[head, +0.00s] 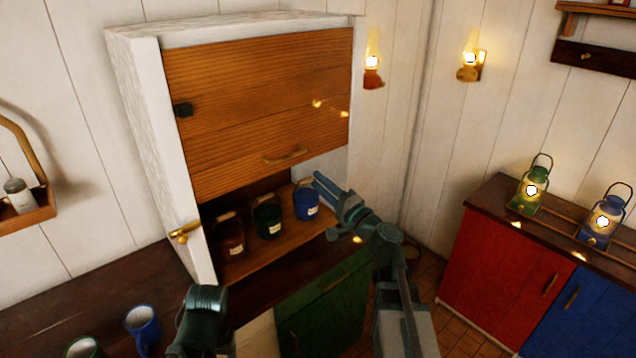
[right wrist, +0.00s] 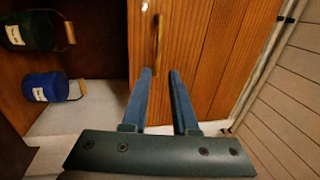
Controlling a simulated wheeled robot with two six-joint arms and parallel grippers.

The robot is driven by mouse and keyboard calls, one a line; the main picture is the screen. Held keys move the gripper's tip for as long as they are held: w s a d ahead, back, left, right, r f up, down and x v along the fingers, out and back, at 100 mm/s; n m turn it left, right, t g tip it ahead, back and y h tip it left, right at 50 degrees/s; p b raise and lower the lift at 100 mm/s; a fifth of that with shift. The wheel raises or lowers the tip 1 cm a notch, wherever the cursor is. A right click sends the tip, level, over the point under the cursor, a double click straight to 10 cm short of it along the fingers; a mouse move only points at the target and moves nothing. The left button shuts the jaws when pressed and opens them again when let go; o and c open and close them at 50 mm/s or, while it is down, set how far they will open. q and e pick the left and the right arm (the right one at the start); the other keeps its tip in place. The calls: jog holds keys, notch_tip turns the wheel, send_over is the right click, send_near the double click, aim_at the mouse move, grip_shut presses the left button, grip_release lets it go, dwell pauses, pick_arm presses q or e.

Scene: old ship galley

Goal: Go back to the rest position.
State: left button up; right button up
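My right gripper (head: 322,187) is in front of the open lower part of the wall cabinet, to the right of the blue pail (head: 306,203). In the right wrist view my right gripper (right wrist: 160,72) has its two blue fingers apart with nothing between them. Beyond the fingertips is the brass handle (right wrist: 157,38) of the wooden cabinet door (right wrist: 195,50); the fingers look clear of it. Part of my left arm shows at the bottom of the head view, but its gripper is not visible.
The cabinet door (head: 260,95) covers the upper part. Below it stand a brown pail (head: 231,245), a green pail (head: 268,220) and the blue one. Mugs (head: 142,325) stand on the left counter. Lanterns (head: 531,190) stand on the right cabinets.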

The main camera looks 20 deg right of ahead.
jog(key=s+a+f+n+g+y, duration=0.2)
jog(key=a+f+n+g, duration=0.2)
jog(key=a, duration=0.4)
jog(key=s+a+f+n+g+y, duration=0.1)
jog(key=a+f+n+g+y, duration=0.2)
jog(key=a, duration=0.5)
jog(key=s+a+f+n+g+h, duration=0.3)
jog(key=s+a+f+n+g, duration=0.45)
jog(key=s+a+f, duration=0.35)
jog(key=s+d+f+n+g+h, duration=0.3)
jog(key=s+d+f+g+h, duration=0.2)
jog(key=s+f+h, duration=0.3)
jog(key=shift+s+d+h, duration=0.45)
jog(key=shift+s+h, duration=0.4)
jog(key=shift+h, duration=0.35)
jog(key=shift+f, duration=0.15)
